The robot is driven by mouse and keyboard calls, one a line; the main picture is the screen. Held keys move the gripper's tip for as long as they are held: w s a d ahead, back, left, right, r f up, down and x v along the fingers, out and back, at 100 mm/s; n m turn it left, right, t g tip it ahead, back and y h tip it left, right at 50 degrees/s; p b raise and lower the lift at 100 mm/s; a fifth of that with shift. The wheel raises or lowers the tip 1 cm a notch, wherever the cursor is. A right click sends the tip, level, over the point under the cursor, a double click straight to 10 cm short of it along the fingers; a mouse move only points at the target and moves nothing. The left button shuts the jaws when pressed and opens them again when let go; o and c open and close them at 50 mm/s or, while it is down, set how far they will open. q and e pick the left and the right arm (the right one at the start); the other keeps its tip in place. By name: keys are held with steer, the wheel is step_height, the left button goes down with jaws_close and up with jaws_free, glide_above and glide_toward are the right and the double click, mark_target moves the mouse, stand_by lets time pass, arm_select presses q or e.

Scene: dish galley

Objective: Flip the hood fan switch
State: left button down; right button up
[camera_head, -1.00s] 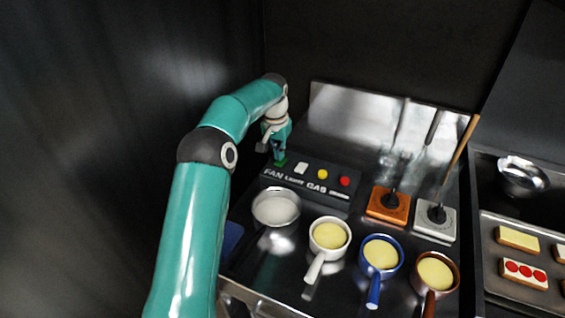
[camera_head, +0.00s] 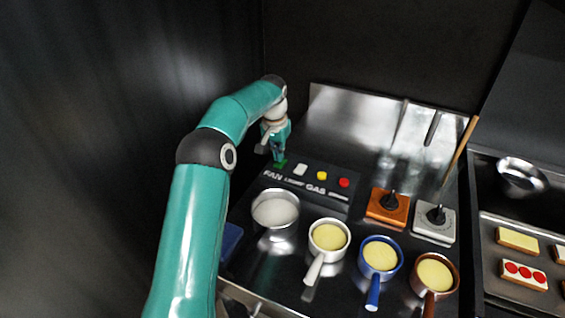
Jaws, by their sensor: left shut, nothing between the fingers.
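A dark control panel (camera_head: 312,187) stands at the back left of the counter, with the words FAN, LIGHT and GAS on its front. The green fan switch (camera_head: 280,164) is at its left end, above the word FAN. My right gripper is not in view.
A white switch (camera_head: 301,169), a yellow button (camera_head: 322,175) and a red button (camera_head: 344,182) sit right of the green one. A steel bowl (camera_head: 275,225) and several small pans stand in front. A dark wall rises on the left.

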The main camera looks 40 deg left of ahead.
mark_target(279, 164)
arm_select(q)
steer(key=shift+f+b, duration=0.7)
steer(key=shift+f, duration=0.35)
stand_by(0.6)
step_height(279, 164, up, 5)
steer(key=p, duration=0.5)
steer(key=shift+r, duration=1)
